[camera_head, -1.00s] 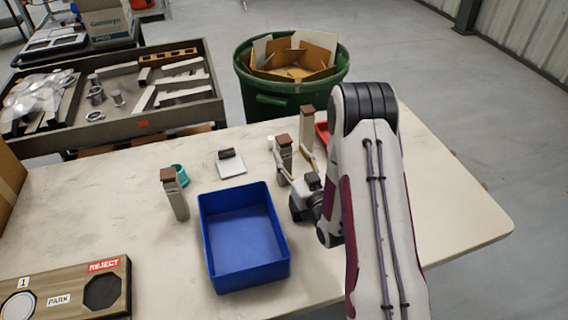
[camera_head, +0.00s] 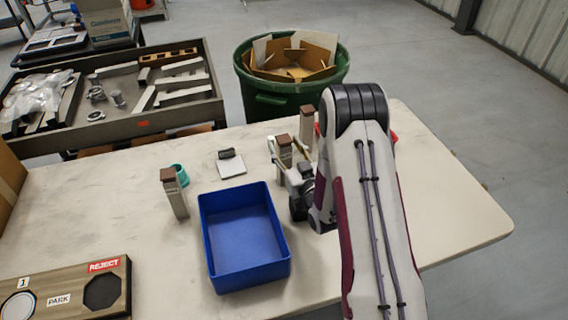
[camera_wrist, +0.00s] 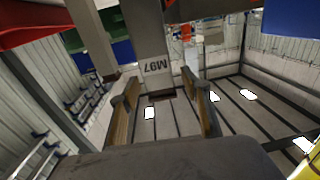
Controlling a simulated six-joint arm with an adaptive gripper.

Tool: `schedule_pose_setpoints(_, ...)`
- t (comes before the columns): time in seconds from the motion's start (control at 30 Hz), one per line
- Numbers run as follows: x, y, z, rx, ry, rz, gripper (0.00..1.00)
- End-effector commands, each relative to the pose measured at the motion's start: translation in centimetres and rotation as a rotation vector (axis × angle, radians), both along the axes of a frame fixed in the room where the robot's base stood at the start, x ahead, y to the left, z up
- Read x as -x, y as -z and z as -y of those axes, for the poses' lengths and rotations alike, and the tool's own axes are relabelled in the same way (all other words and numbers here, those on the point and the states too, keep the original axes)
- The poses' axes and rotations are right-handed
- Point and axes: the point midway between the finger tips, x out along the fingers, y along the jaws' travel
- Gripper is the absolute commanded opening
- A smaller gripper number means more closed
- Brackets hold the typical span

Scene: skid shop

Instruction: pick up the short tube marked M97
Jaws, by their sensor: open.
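The tube marked M97 (camera_wrist: 146,45) is a grey post with a brown cap. It stands between the open fingers of my gripper (camera_wrist: 165,98) in the wrist view, which shows it upside down with its mark facing the camera. In the head view it appears to be the upright tube (camera_head: 284,155) between my gripper's fingers (camera_head: 287,147). I cannot tell whether a finger touches it. A second tube (camera_head: 306,122) stands just behind it, also in the wrist view (camera_wrist: 91,35). A third tube (camera_head: 175,195) stands apart on the left.
A red tray (camera_head: 391,137) is partly hidden behind my arm. The table's right side is clear.

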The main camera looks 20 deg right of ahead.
Motion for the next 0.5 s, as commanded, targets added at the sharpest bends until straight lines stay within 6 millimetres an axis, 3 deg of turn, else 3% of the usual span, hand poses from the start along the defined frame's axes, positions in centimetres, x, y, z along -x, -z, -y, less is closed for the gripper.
schedule_pose_setpoints(0.03,0.01,0.01,0.00,0.000,0.000,0.000,0.47)
schedule_pose_setpoints(0.2,0.01,0.00,0.01,0.000,0.000,0.000,0.03)
schedule_pose_setpoints(0.5,-0.02,-0.12,0.01,0.000,0.000,0.003,0.00)
